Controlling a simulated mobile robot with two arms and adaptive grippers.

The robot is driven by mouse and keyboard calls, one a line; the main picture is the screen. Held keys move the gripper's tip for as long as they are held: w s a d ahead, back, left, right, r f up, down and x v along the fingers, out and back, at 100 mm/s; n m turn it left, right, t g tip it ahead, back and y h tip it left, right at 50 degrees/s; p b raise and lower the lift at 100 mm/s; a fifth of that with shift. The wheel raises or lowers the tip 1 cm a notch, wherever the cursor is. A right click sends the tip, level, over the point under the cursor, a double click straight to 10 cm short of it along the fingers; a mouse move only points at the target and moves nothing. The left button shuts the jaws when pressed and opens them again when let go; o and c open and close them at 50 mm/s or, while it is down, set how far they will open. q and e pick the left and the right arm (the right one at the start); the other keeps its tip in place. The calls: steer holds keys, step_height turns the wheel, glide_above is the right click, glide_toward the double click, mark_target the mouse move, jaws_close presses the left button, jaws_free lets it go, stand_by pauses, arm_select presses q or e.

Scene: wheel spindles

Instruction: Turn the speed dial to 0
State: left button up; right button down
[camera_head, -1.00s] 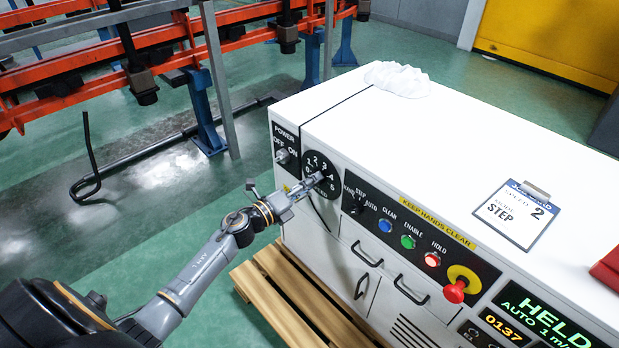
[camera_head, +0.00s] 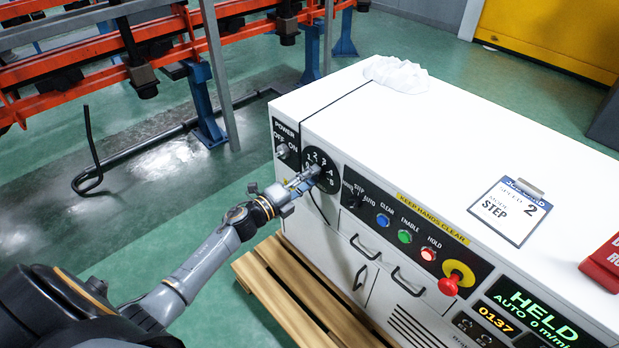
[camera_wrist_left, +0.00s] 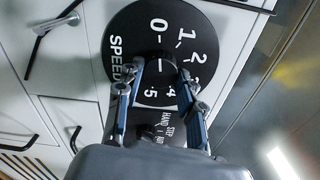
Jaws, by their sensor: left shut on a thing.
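The speed dial's black plate (camera_head: 327,160), numbered 0 to 5, is on the left front of the white cabinet. It also shows in the left wrist view (camera_wrist_left: 130,35), where 0 is at the top. My left gripper (camera_head: 314,175) is at the dial, shut on its knob. In the left wrist view my two fingers (camera_wrist_left: 161,72) straddle the dark knob (camera_wrist_left: 158,58). A short white line between the fingers lies in line with the 0. The fingers hide part of the knob. The display (camera_head: 540,310) reads HELD, AUTO, 0 m/min. My right gripper is not in view.
A card (camera_head: 510,210) reads speed 2, mode STEP. A wooden pallet (camera_head: 275,285) lies below.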

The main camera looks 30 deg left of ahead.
arm_select(q)
steer(key=o, duration=1.2)
steer(key=v, duration=1.2)
steer(key=shift+f, duration=0.1)
